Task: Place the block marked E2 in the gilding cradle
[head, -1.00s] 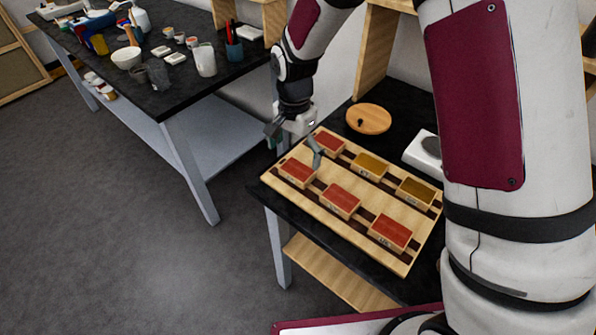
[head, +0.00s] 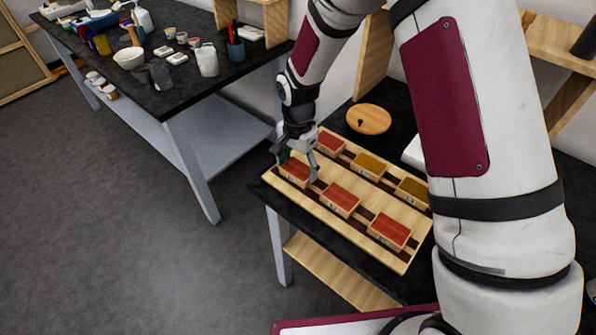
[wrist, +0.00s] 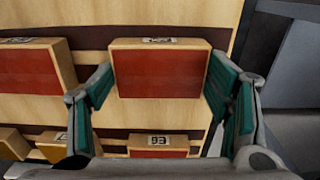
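A wooden board (head: 343,212) holds wooden blocks in two rows, with red or ochre tops and small labels. My gripper (head: 298,170) is lowered over the red-topped block (head: 294,174) at the left end of the front row. In the wrist view my gripper (wrist: 161,86) is open, with one green-padded finger on each side of that red block (wrist: 158,74). The fingertips are close to its ends; I cannot tell whether they touch. Its label is too blurred to read, so I cannot tell which block is E2. I cannot identify the gilding cradle in these views.
A second red block (head: 341,199) and a third (head: 389,231) continue the front row. The back row has a red block (head: 330,143) and ochre blocks (head: 370,165). A round wooden disc (head: 369,119) lies behind the board. My arm hides the table's right side.

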